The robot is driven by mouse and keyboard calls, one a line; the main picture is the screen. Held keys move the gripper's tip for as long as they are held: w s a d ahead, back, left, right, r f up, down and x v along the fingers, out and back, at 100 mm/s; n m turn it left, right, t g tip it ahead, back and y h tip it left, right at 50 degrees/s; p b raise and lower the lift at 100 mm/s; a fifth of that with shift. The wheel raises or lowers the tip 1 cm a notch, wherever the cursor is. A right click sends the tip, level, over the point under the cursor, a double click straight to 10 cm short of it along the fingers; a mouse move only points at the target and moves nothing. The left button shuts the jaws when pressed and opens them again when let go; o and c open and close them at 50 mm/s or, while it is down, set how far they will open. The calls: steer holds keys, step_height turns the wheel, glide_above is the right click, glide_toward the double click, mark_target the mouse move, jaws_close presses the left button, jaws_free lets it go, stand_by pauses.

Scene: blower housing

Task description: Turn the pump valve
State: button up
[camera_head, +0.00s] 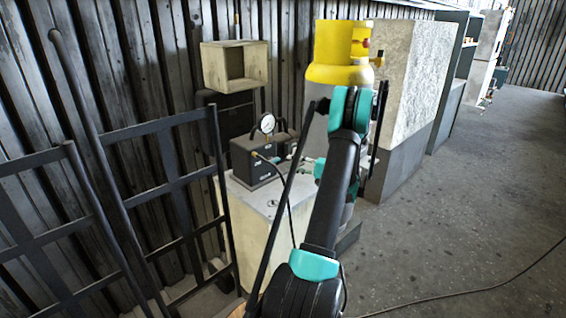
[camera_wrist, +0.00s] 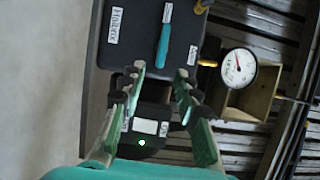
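The pump is a black box (camera_head: 254,161) with a round white gauge on top, standing on a pale cabinet in the head view. In the wrist view the black box (camera_wrist: 135,35) fills the upper middle, with white labels. A teal-handled lever with a grey metal end, seemingly the valve (camera_wrist: 164,46), lies on its face. My gripper (camera_wrist: 160,74) is open, its two green-and-black fingers apart with nothing between the tips. The lever shows just past the tips, in line with the gap. In the head view my arm partly hides the gripper, which is just right of the box.
The gauge (camera_wrist: 238,67) stands right of the fingers in the wrist view. A yellow-topped cylinder (camera_head: 338,58) stands behind my arm. A dark metal rack (camera_head: 160,190) is at left.

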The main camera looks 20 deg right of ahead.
steer(key=shift+v, duration=2.2)
steer(key=s+a+r+n+g+h, duration=0.1)
steer(key=s+a+n+g+h, duration=0.2)
steer(key=a, duration=0.9)
steer(key=s+a+r+g+h, duration=0.1)
steer(key=s+a+g, duration=0.25)
steer(key=a, duration=0.85)
steer(key=s+a+f+n+g+h, duration=0.2)
steer(key=s+a+n+g+h, duration=0.15)
steer(key=s+a, duration=0.6)
steer(key=s+d+f+n+h, duration=0.1)
steer(key=s+h, duration=0.1)
steer(key=s, duration=0.5)
steer(key=s+d+f+n+h, duration=0.1)
steer(key=s+f+n+h, duration=0.1)
steer(key=s, duration=0.5)
steer(key=shift+d+f+t, duration=0.2)
steer(key=shift+d+t, duration=0.1)
steer(key=shift+t, duration=0.1)
